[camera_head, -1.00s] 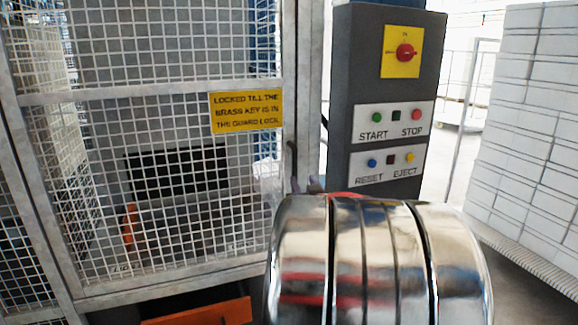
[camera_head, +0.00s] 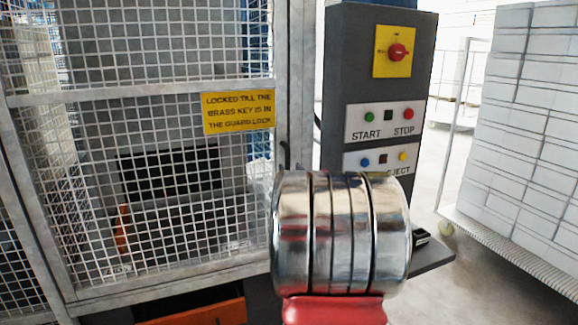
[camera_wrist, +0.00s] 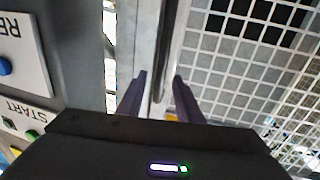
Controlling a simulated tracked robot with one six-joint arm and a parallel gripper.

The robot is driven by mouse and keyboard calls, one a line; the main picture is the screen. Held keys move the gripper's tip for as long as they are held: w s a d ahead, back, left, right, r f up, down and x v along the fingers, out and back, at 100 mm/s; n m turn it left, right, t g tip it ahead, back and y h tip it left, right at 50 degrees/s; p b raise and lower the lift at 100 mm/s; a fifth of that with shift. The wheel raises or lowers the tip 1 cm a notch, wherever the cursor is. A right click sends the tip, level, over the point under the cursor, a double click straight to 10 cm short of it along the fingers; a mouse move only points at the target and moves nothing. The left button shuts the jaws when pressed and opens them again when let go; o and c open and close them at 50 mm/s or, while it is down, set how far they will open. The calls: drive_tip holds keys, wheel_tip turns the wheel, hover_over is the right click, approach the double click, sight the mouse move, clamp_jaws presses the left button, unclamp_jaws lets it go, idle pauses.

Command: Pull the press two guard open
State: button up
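The press guard (camera_head: 85,96) is a wire mesh door in a grey frame on the left of the head view, and it looks closed. Its dark handle (camera_head: 284,156) is a thin upright bar on the door's right edge. The guard mesh (camera_wrist: 245,60) and the handle (camera_wrist: 169,45) also show in the wrist view, which is turned upside down. My gripper (camera_wrist: 160,77) is open, with one dark finger on each side of the handle's end and gaps visible. In the head view my shiny arm hides the gripper. No press number is readable.
A yellow sign (camera_head: 239,111) on the guard says it is locked till the brass key is in the guard lock. A dark control panel (camera_head: 340,85) with a red switch (camera_head: 397,51) and several buttons stands right of it. Stacked white blocks (camera_head: 525,130) stand at far right.

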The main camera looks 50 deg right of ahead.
sight(289, 166)
drive_tip(key=shift+x, duration=2.35)
drive_tip(key=shift+c, duration=0.5)
clamp_jaws()
drive_tip(key=shift+s+d, duration=0.1)
drive_tip(key=shift+d, duration=0.05)
drive_tip(key=shift+a, duration=0.2)
